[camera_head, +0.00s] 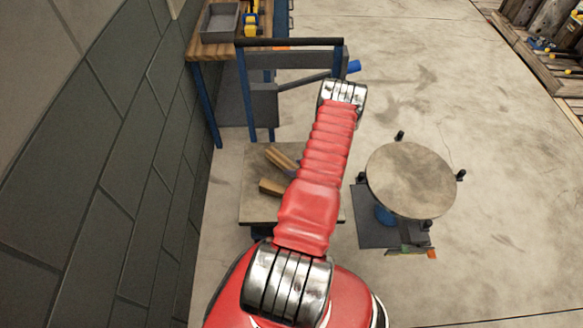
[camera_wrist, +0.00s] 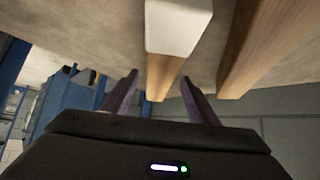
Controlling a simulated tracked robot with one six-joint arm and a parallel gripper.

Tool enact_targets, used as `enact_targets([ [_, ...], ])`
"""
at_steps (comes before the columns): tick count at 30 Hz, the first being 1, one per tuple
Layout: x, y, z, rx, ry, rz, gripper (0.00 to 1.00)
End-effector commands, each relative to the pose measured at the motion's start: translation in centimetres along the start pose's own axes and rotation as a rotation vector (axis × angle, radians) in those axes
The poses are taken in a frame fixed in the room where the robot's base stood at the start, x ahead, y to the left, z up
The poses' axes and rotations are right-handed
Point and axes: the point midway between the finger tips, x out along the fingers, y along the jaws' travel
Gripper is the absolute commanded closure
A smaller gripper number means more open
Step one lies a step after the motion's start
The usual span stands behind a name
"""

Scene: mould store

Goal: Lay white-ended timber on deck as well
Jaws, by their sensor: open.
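The white-ended timber (camera_wrist: 178,25) shows in the wrist view, its white end towards the top and its bare wood running down between my fingertips. My gripper (camera_wrist: 159,78) is open around that stretch of wood; I cannot tell whether either finger touches it. A second, plain timber (camera_wrist: 255,45) lies to its right, apart from it. In the head view, two timber pieces, one (camera_head: 270,187) nearer and one (camera_head: 282,158) farther, show at the flat deck (camera_head: 255,211) of a low trolley. My arm hides their right ends and my gripper there. No white end shows in that view.
A blue-framed handle (camera_head: 290,43) stands behind the deck. A bench with a grey tray (camera_head: 220,22) is beyond it, at the back left. A round-topped stand (camera_head: 411,178) is right of the deck. A dark block wall (camera_head: 90,190) closes the left; the floor at right is open.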

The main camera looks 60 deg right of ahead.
Motion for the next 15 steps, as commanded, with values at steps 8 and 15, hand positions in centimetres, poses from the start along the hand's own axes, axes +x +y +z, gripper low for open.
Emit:
enact_targets([
  [8, -4.5, 0.1, 0.0, 0.001, 0.000, 0.002, 0.46],
  [15, -7.5, 0.1, -0.1, -0.001, 0.000, 0.000, 0.46],
])
